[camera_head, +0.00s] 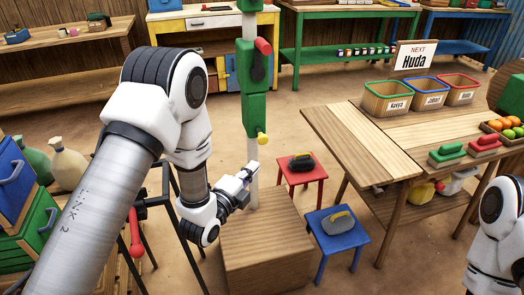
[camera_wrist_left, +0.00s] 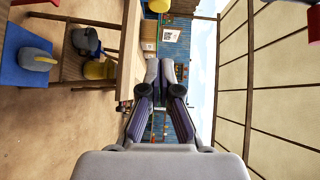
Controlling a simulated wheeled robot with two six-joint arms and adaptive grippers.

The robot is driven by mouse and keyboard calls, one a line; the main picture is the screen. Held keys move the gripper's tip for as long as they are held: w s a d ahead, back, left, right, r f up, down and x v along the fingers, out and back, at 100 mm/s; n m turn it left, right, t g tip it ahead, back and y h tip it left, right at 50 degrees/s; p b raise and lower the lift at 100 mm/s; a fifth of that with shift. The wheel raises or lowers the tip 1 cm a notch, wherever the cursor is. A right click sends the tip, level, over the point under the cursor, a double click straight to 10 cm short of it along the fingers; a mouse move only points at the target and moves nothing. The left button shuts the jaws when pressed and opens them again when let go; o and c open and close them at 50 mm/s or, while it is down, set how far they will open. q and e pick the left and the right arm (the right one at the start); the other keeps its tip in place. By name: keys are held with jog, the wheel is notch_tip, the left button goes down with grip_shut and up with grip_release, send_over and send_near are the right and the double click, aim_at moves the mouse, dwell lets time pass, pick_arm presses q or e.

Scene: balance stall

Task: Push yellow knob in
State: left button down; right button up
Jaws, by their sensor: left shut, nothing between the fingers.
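The yellow knob (camera_head: 262,138) sticks out from the lower end of a green block (camera_head: 254,118) on the upright post in the head view. A yellow round piece, probably this knob, shows at the top edge of the left wrist view (camera_wrist_left: 158,6). My left gripper (camera_head: 251,170) is shut and empty, beside the post and a little below the knob, apart from it. Its closed fingers also show in the left wrist view (camera_wrist_left: 160,72). Part of my right arm shows at the lower right of the head view; its gripper is out of frame.
A red handle (camera_head: 263,46) sits higher on the post. A wooden box (camera_head: 262,240) stands at its foot. A wooden table (camera_head: 350,140) with bins is at right.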

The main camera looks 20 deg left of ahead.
pick_arm(q)
send_near(267, 140)
jog(key=w+d, duration=0.3)
jog(key=d, duration=0.1)
jog(key=w+a, duration=0.2)
jog(key=w, duration=0.1)
jog(key=shift+a+f+p, duration=0.15)
jog(key=shift+a+p, duration=0.25)
jog(key=shift+d, duration=0.1)
jog(key=w+a, duration=0.1)
jog(key=w+a+b, duration=0.1)
jog(key=w, duration=0.1)
jog(key=shift+r, duration=0.25)
jog(key=shift+a, duration=0.1)
